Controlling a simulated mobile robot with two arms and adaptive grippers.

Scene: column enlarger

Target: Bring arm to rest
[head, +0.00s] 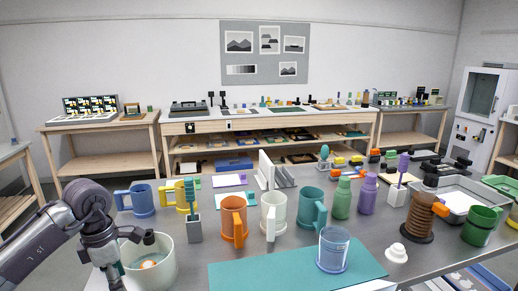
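My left arm comes in from the left. Its gripper (132,256) hangs at the left rim of a white pot (165,268), in front of the blue mug (142,200). Its two fingers look spread apart, with nothing seen between them; the lower finger runs towards the bottom edge of the picture. I cannot tell whether it touches the pot. Something small and orange shows inside the pot. My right gripper is not in view.
The grey table (290,250) is crowded with an orange mug (233,220), a white mug (273,215), a teal mug (311,208), bottles and a brown coil (418,218). A clear blue-rimmed cup (332,250) stands on a teal mat (245,277). The mat's left part is bare.

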